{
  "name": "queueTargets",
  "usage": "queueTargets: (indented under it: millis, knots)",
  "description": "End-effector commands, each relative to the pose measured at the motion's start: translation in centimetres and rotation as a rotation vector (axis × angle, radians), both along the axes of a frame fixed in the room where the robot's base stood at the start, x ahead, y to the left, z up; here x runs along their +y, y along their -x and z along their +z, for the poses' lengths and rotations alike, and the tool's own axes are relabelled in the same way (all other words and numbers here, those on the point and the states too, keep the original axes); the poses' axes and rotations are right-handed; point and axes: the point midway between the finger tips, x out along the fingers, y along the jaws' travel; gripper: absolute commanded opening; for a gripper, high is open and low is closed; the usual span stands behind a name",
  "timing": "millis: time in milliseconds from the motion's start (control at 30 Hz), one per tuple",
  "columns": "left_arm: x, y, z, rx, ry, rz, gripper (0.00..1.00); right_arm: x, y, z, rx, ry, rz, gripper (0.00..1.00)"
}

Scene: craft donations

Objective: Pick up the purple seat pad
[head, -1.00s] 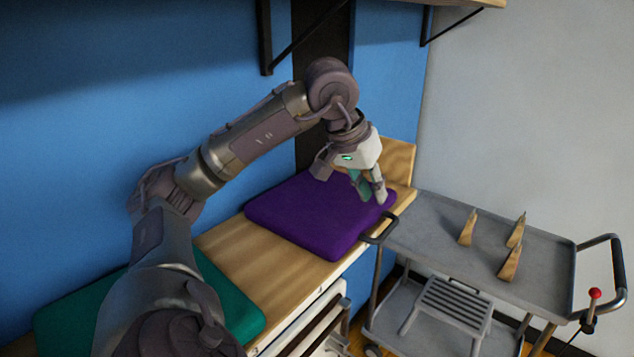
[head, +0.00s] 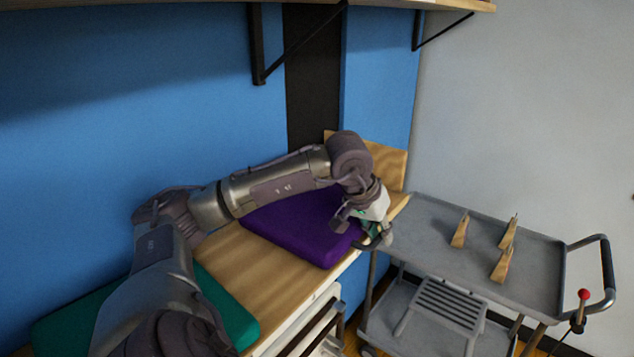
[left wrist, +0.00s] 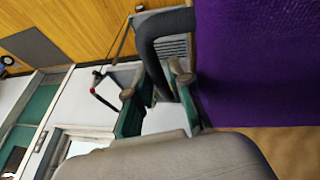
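The purple seat pad (head: 295,225) lies flat on the wooden bench (head: 245,265), towards its right end. My left gripper (head: 376,236) is at the pad's right front corner, low by the bench's front edge. In the left wrist view the two fingers (left wrist: 153,84) stand apart with no pad between them. The purple pad (left wrist: 250,60) fills the right side there, beside the right finger; I cannot tell whether they touch. My arm hides part of the pad's back and right side. My right gripper is not in view.
A grey cart (head: 430,225) with several wooden wedges on top stands right of the bench. A green pad (head: 225,305) lies at the bench's left, partly behind my arm. A shelf (head: 400,3) hangs above.

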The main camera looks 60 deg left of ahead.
Motion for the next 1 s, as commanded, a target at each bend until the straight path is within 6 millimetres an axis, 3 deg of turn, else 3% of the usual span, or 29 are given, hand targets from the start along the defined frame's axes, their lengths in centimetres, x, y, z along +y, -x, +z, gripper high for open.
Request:
queueTargets:
  millis: [67,200,733,1000]
  knots:
    - [0.0,0.0,0.0,0.0,0.0,0.0,0.2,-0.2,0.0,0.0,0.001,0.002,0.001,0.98]
    - [0.0,0.0,0.0,0.0,0.0,0.0,0.0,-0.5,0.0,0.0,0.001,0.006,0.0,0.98]
    - [0.0,0.0,0.4,-0.002,-0.001,0.0,0.0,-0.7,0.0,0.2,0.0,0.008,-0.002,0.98]
    - [0.1,0.0,3.4,-0.004,-0.001,0.001,0.0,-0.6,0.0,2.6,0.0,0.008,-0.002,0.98]
